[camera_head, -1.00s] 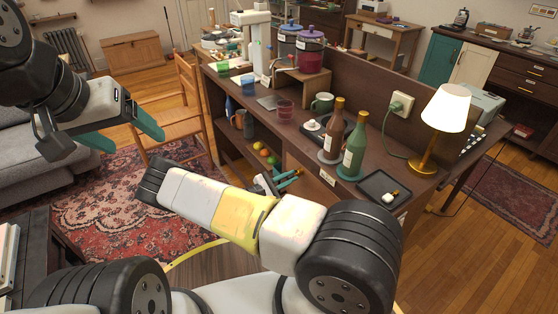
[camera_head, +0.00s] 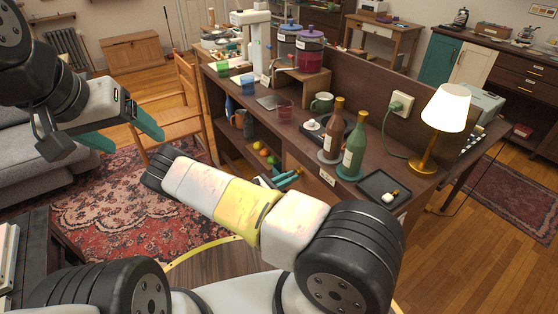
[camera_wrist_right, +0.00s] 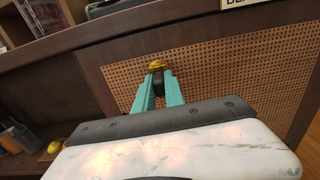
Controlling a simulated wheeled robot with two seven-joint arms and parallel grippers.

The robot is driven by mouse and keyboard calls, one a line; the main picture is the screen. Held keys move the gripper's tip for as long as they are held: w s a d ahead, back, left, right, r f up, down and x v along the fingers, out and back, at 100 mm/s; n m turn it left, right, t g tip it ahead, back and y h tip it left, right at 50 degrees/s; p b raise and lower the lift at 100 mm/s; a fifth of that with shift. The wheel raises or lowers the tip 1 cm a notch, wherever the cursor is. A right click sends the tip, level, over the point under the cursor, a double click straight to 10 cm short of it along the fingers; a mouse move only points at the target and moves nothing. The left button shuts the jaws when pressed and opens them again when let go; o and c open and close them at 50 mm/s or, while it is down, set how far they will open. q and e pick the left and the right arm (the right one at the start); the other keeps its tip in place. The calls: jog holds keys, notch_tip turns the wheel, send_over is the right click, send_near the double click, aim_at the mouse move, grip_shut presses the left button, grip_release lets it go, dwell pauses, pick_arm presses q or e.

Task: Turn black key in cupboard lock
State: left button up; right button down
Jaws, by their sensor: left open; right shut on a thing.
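My right gripper (camera_wrist_right: 158,84) is shut on the black key (camera_wrist_right: 158,80), which shows only as a small dark piece between the teal fingers. Just beyond the fingertips is the brass lock (camera_wrist_right: 157,65) on the cupboard door (camera_wrist_right: 220,70), which has a woven cane panel in a dark wooden frame. The fingers hide most of the key, so I cannot tell its angle. In the head view my right gripper (camera_head: 285,181) is at the cupboard's front, partly behind my forearm. My left gripper (camera_head: 125,140) is open and empty, in the air over the rug.
Two bottles (camera_head: 354,152), a lit lamp (camera_head: 444,112) and a small black tray (camera_head: 384,188) stand on the counter above. Fruit (camera_head: 265,152) lies on an open shelf left of the door. A wooden chair (camera_head: 178,107) stands left of the counter.

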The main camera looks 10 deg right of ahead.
jog(key=c, duration=1.5)
grip_release()
jog(key=shift+s+d+f, duration=0.25)
jog(key=shift+s+f, duration=0.05)
jog(key=shift+o, duration=0.8)
jog(key=shift+r, duration=0.1)
jog(key=shift+w+a, duration=0.1)
jog(key=shift+w, duration=0.05)
jog(key=shift+r, duration=0.1)
jog(key=o, duration=0.4)
jog(key=shift+w+a, duration=0.1)
jog(key=shift+v, duration=3.5)
jog(key=shift+r, duration=0.1)
